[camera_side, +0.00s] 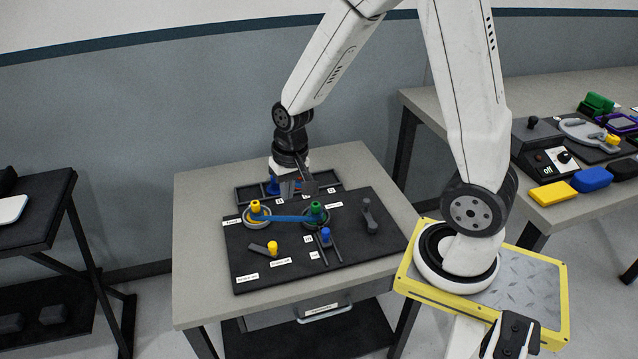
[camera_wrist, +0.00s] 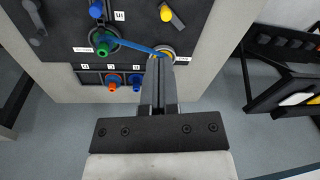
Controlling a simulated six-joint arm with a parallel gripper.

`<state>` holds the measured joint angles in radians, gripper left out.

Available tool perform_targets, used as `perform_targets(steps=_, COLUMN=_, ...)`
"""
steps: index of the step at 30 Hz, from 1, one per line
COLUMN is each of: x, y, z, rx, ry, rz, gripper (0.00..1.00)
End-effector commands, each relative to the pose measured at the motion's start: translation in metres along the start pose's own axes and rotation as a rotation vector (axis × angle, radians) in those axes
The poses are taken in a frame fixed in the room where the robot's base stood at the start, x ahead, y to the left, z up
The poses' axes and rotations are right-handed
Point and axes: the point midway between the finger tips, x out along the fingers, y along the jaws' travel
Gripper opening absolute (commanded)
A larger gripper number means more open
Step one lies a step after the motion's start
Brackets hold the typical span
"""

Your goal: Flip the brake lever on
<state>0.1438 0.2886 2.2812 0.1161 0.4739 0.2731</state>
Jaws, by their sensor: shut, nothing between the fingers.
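The lever with a yellow knob (camera_side: 272,248) and a dark grey arm (camera_side: 258,249) lies at the front left of the black board. White labels (camera_side: 281,262) sit beside it, their small text hard to read; I take it as the brake lever. Its yellow part also shows at the top of the wrist view (camera_wrist: 166,13). My gripper (camera_side: 291,190) is over the back of the board, apart from this lever and behind the pulleys. In the wrist view its fingers (camera_wrist: 160,65) are together and empty, with the tips overlapping the view of the yellow-topped pulley.
A blue belt (camera_side: 285,218) links the yellow-topped pulley (camera_side: 255,208) and the green-topped pulley (camera_side: 316,212). A blue-knobbed slider (camera_side: 326,237) and a grey lever (camera_side: 369,214) stand to the right. A tray with coloured pegs (camera_wrist: 113,80) lies behind.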

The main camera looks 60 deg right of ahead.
Motion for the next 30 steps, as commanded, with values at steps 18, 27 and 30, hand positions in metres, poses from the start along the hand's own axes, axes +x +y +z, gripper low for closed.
perform_targets(steps=18, x=0.07, y=0.038, z=-0.079, rx=0.677, ry=-0.178, rz=-0.001, gripper=0.0)
perform_targets(steps=27, x=0.098, y=0.056, z=-0.1, rx=0.903, ry=-0.241, rz=-0.001, gripper=0.0)
perform_targets(steps=30, x=0.102, y=0.059, z=-0.102, rx=0.937, ry=-0.252, rz=-0.001, gripper=0.0)
